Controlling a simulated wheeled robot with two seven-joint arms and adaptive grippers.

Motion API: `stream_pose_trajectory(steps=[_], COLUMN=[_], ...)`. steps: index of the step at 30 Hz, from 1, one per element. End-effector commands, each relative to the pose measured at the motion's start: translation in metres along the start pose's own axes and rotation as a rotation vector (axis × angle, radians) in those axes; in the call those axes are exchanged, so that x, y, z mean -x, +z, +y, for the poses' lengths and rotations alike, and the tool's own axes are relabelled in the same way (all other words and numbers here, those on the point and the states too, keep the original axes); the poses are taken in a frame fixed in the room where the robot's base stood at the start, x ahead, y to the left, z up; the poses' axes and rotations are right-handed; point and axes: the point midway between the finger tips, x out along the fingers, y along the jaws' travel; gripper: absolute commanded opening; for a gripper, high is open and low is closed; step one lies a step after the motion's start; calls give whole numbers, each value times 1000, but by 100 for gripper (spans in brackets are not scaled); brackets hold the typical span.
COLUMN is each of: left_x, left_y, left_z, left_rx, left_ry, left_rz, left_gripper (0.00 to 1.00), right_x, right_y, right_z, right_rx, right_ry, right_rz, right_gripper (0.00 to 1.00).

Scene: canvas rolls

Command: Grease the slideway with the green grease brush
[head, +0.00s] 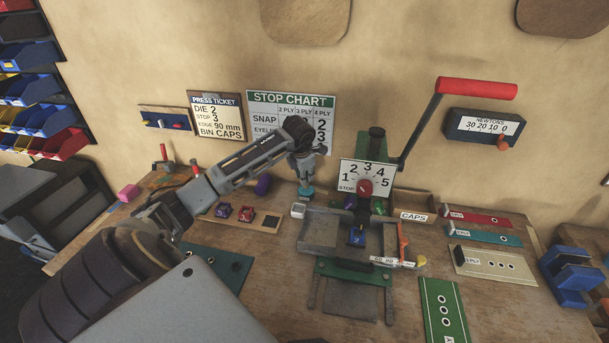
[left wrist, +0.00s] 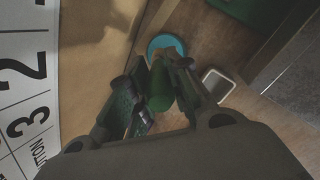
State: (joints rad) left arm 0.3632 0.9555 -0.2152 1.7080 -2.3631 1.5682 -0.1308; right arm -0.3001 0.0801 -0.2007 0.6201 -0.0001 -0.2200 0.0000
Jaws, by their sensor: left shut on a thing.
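My left gripper (head: 304,174) points down at the back of the bench, below the stop chart. In the left wrist view its fingers (left wrist: 163,84) are shut on the green handle of the grease brush (left wrist: 159,92). A round teal pot (left wrist: 167,43) lies just beyond the handle; it also shows in the head view (head: 306,194) under the gripper. The grey slideway (head: 318,232) appears to be the metal bed of the press, right of and in front of the gripper. My right gripper is out of view.
The press with its red-handled lever (head: 477,88) stands right of the gripper. A small white-rimmed block (head: 298,210) sits close by the pot. A tray with small coloured parts (head: 264,221) lies to the left. A green board (head: 443,308) lies at front right.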

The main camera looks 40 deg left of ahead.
Motion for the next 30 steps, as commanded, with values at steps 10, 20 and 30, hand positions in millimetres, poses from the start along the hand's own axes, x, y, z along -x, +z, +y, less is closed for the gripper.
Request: stream_pose_trajectory(steps=[10,20,30], left_x=[-1,-4,-6], left_y=[0,-1,-1], left_z=[0,-1,-1], left_rx=[0,0,0], left_ry=[0,0,0], left_rz=[0,0,0], left_gripper=[0,0,0], right_x=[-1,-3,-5], right_y=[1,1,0], right_z=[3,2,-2], right_rx=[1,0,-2], right_ry=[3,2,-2], right_rz=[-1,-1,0], right_gripper=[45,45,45])
